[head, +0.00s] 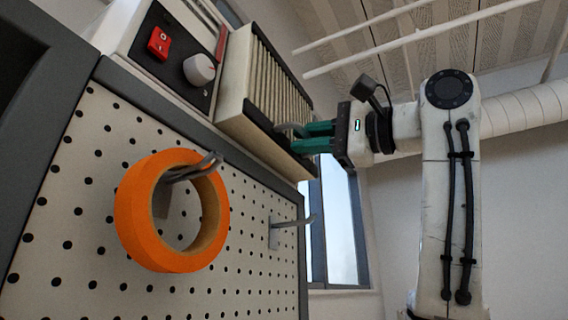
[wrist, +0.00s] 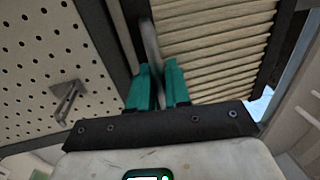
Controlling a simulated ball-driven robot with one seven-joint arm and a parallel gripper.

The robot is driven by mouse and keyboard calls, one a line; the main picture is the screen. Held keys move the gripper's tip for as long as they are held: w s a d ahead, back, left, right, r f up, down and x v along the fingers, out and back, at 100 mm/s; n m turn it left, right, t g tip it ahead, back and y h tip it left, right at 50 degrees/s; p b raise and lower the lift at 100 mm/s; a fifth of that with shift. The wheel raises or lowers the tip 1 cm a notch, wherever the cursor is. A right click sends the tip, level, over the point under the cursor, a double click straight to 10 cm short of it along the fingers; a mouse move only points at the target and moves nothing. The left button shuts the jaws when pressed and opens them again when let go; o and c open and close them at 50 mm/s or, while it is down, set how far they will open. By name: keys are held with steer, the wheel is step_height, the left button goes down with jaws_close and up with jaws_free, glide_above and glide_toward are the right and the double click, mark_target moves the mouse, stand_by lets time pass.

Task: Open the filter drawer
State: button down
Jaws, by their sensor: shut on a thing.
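The filter drawer (head: 235,112) has a pale frame around cream pleats and stands out from the machine's front, beside the control panel. Its pleats also show in the wrist view (wrist: 215,45). My gripper (head: 302,136) has green fingers and is at the drawer's outer end. In the wrist view my gripper (wrist: 158,72) is shut on the drawer's grey handle (wrist: 150,40), which runs up between the fingers. The handle (head: 288,128) is partly hidden by the fingers in the head view.
A control panel (head: 150,77) with a red switch (head: 158,43) and white knob (head: 199,69) is left of the drawer. Below is a pegboard (head: 85,190) with orange tape (head: 135,215) on a hook and a bare hook (head: 290,222). Open air lies right of the drawer.

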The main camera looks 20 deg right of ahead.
steer(key=shift+s+d+f, duration=0.1)
steer(key=shift+s+d, duration=0.1)
steer(key=shift+s, duration=0.1)
steer(key=c, duration=1.3)
jaws_free()
steer(key=b+v, duration=0.4)
steer(key=v, duration=0.6)
steer(key=shift+s+d, duration=0.3)
